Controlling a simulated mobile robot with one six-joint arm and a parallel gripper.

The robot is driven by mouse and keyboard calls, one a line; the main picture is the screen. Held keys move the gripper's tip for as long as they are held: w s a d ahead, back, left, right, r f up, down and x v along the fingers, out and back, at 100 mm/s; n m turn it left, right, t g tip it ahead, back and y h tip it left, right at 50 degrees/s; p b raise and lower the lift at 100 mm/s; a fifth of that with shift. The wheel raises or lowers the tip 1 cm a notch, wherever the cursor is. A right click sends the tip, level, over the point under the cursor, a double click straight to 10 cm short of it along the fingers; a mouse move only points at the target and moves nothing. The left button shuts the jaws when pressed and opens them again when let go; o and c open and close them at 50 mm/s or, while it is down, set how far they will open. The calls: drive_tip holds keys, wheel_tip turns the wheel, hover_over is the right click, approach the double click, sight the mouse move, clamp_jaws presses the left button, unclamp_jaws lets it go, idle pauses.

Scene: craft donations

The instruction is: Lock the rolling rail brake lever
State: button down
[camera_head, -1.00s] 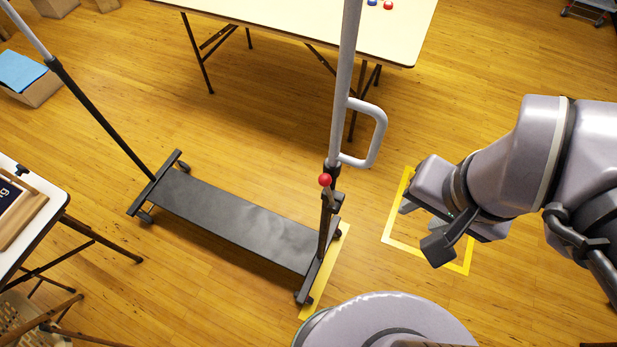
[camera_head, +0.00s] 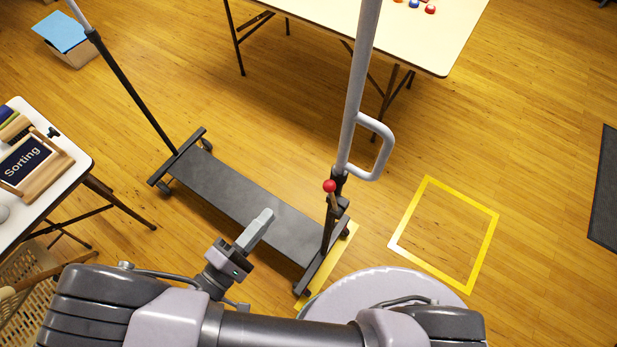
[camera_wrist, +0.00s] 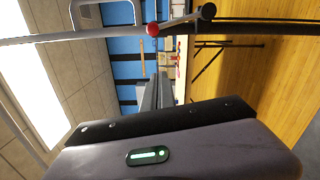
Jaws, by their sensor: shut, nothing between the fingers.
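The rolling rail (camera_head: 240,200) stands on the floor with a dark base shelf and grey uprights. Its brake lever (camera_head: 329,187) has a red ball knob and sits low on the right upright, below the grey loop handle (camera_head: 386,150). The red knob also shows in the wrist view (camera_wrist: 153,29), above the fingers. My gripper (camera_head: 265,217) is shut and empty, above the base shelf in the head view and left of the lever, apart from it. In the wrist view the shut fingers (camera_wrist: 157,90) point toward the upright.
A yellow taped square (camera_head: 392,244) on the floor to the right is empty. A yellow strip (camera_head: 340,255) lies by the base's right end. A table (camera_head: 420,45) stands behind, and another table (camera_head: 80,165) with a "Sorting" sign (camera_head: 25,160) at left.

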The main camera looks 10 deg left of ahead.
sight(332, 199)
drive_tip(key=w+d+b, duration=0.2)
drive_tip(key=w+d, duration=0.6)
drive_tip(key=shift+w+d+r+b, duration=0.15)
drive_tip(key=shift+r+b, duration=0.25)
drive_tip(key=shift+r, duration=0.05)
